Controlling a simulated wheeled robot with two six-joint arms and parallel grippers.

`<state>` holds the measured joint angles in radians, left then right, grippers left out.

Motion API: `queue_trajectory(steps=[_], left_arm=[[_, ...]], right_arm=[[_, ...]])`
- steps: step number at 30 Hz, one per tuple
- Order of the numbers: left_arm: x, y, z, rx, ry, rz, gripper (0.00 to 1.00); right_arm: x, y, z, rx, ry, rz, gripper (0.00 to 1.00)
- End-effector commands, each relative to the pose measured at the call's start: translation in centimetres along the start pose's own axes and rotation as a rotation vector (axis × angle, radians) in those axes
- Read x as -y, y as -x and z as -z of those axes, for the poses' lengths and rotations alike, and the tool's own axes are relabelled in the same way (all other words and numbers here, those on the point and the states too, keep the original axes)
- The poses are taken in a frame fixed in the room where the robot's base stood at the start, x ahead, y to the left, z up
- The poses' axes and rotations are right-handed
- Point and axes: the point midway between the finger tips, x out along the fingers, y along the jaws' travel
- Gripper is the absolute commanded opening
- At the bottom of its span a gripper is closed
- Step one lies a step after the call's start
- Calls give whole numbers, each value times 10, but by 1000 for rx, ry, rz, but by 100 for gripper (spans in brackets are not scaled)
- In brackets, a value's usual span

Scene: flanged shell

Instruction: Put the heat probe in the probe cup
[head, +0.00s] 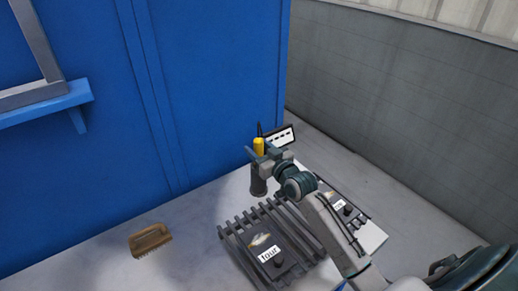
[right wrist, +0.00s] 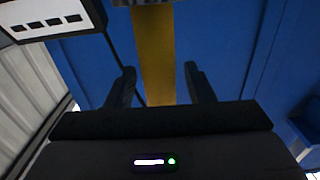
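The heat probe (head: 258,147) has a yellow handle and stands about upright over the probe cup, with a thin black piece rising from its top. The probe cup (head: 258,188) is a dark cylinder on the pale counter, directly below. My right gripper (head: 264,160) is at the handle, above the cup. In the right wrist view the yellow handle (right wrist: 154,60) runs between my two fingers, with a visible gap beside the right-hand finger, so the gripper looks open around it. The gripper hides the probe's lower part, so I cannot tell how far it sits in the cup. My left gripper is out of view.
A display with dashes (head: 281,136) stands behind the probe. A slatted grill (head: 237,248) with a "four" label and a panel with a "low" label (head: 373,238) are in front. A wooden brush (head: 150,240) lies left. A blue wall (head: 215,90) rises behind.

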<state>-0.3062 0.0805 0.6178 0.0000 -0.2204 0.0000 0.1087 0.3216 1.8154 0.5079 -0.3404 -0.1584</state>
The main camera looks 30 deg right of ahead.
Motion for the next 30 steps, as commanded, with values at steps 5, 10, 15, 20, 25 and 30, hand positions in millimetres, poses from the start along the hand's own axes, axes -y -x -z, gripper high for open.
queue_trajectory(steps=[5, 10, 15, 20, 25, 30], left_arm=[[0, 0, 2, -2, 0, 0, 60], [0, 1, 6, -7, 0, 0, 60], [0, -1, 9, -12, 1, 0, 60], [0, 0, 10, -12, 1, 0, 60], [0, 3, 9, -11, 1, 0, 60], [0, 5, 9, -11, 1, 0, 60]], right_arm=[[0, 0, 0, 0, 0, 0, 48], [0, 8, 1, 2, 3, 0, 48], [0, 40, 0, 3, 5, 1, 48], [0, 75, 1, 5, 6, 0, 48], [0, 101, 2, 3, 4, -1, 48], [0, 115, 2, 2, 1, -1, 48]])
